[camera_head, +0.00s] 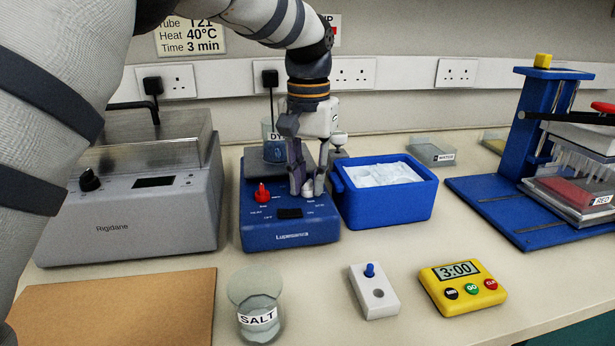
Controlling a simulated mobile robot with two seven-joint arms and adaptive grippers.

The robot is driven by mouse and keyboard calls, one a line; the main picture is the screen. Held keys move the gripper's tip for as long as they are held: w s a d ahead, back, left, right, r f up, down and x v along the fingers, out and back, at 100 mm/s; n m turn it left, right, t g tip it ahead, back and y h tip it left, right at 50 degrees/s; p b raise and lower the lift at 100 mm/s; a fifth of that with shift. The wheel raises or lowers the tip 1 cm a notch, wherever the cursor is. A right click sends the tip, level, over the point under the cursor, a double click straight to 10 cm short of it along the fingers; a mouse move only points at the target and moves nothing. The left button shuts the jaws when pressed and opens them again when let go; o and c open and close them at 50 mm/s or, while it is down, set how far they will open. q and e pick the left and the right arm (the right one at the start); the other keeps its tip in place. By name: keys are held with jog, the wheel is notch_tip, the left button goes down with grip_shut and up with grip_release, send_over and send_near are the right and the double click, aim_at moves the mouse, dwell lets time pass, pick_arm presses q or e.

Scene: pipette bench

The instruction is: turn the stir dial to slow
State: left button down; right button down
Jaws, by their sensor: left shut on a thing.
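The blue hotplate stirrer (290,235) stands in the middle of the bench, with a red dial (262,194) on the left of its sloped front and a small dark display (289,213) between the controls. My left gripper (308,187) points down over the right of that front and is shut on a pale dial (308,183). The fingers cover part of this dial, so I cannot tell where it points. The small print around the dials is too small to read surely. My right gripper is not in view.
A beaker (272,148) stands on the stirrer behind my gripper. A blue ice tub (388,213) is close on the right, a grey Rigidane bath (130,210) on the left. In front are a salt jar (257,300), a white switch box (374,292) and a yellow timer (462,288).

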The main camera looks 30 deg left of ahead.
aim_at(308, 182)
pick_arm(q)
jog(key=m, duration=1)
jog(key=shift+m, duration=0.4)
dwell(0.4)
jog(key=c, duration=1.4)
grip_release()
notch_tip(308, 182, up, 12)
jog(key=shift+f, duration=0.1)
